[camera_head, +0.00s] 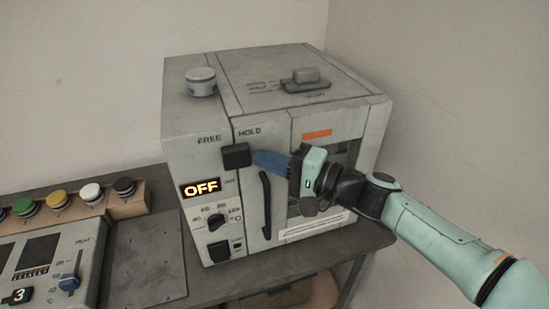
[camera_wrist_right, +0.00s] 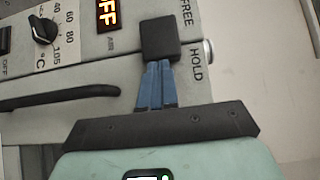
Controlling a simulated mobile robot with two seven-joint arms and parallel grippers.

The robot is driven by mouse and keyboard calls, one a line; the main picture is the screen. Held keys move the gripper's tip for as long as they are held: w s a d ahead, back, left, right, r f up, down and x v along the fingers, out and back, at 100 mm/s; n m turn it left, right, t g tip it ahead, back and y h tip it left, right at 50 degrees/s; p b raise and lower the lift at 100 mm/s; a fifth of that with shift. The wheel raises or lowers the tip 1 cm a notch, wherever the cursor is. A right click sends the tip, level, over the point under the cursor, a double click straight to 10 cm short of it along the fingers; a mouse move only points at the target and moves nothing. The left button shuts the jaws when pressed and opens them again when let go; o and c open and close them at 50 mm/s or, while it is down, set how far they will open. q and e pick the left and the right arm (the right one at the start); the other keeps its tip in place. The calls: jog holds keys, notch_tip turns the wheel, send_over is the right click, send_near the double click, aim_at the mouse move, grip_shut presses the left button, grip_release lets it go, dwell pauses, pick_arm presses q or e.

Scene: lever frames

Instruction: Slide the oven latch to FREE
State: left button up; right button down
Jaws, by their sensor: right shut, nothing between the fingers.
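The oven (camera_head: 343,117) is a grey box on the table. Its latch is a black square knob (camera_head: 236,156) on the front, below the printed words FREE and HOLD. In the head view the knob sits between the two words, below the gap. My right gripper (camera_head: 258,160) has blue fingers, shut and empty, with the tips at the right side of the knob. In the right wrist view the fingertips (camera_wrist_right: 159,64) meet the knob (camera_wrist_right: 160,38) or nearly so; I cannot tell if they touch. My left gripper is not in view.
A black door handle (camera_head: 266,205) stands below my right fingers. The oven has an OFF display (camera_head: 201,187) and a dial (camera_head: 217,222). A control panel (camera_head: 45,262) and several coloured buttons are at left. A metal plate (camera_head: 147,262) lies between.

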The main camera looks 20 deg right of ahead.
aim_at(238, 162)
jog(key=shift+a, duration=0.1)
jog(key=a+b, duration=0.2)
jog(key=a, duration=0.1)
jog(key=shift+s+a+f, duration=0.15)
jog(key=shift+a, duration=0.35)
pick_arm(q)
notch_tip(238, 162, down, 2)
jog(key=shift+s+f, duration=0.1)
pick_arm(e)
jog(key=shift+r, duration=0.2)
